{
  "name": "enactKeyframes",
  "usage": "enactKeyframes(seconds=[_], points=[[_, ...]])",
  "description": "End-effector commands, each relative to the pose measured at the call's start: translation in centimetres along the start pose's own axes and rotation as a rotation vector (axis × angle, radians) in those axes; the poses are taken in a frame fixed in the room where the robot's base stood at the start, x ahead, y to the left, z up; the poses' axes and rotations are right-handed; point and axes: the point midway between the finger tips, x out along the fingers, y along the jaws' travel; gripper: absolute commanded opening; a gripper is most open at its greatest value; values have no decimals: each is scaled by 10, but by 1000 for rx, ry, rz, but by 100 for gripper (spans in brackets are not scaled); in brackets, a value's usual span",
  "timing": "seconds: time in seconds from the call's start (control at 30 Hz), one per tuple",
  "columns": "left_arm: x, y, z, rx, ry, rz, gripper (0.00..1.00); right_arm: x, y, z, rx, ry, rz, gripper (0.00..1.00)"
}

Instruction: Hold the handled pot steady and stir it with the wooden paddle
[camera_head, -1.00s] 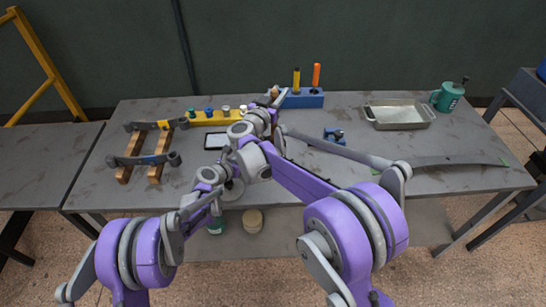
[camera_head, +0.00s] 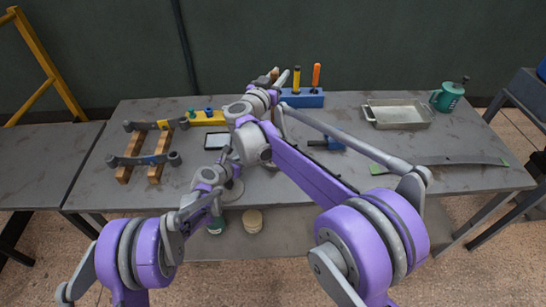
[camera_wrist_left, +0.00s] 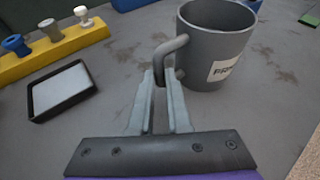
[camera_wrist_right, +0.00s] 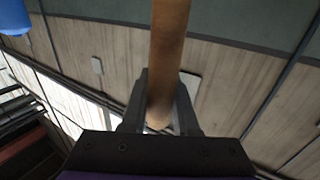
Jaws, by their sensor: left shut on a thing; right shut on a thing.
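The handled pot (camera_wrist_left: 213,45) is a grey cup-like vessel with a white label, upright on the table in the left wrist view. My left gripper (camera_wrist_left: 160,80) is shut on its side handle (camera_wrist_left: 168,52). In the head view the left gripper (camera_head: 227,154) is low over the table, and my right arm largely hides the pot. My right gripper (camera_wrist_right: 158,105) is shut on the wooden paddle (camera_wrist_right: 170,45), a brown shaft running up out of the right wrist view. In the head view the right gripper (camera_head: 271,76) is raised near the table's back edge. The paddle's far end is hidden.
A yellow rack (camera_wrist_left: 60,40) with several knobs and a dark-framed panel (camera_wrist_left: 62,90) lie left of the pot. A blue holder (camera_head: 303,98) with upright handles stands at the back. A metal tray (camera_head: 398,114) and green jug (camera_head: 448,97) are right.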

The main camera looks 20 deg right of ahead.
Motion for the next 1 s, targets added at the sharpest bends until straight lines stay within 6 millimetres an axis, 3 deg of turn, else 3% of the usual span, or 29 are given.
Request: enactKeyframes(seconds=[0.3, 0.33, 0.53, 0.83, 1.0], points=[[0, 0, 0, 0, 0, 0, 0, 0, 0, 0, 0, 0, 0, 0], [0, 0, 0, 0, 0, 0, 17, 0, 0, 0, 0, 0, 0, 0], [0, 0, 0, 0, 0, 0, 50, 0, 0, 0, 0, 0, 0, 0], [-2, 0, 0, 0, 0, 0, 50, 0, 0, 0, 0, 0, 0, 0], [-20, 0, 0, 0, 1, 1, 50, 0, 0, 0, 0, 0, 0, 0]])
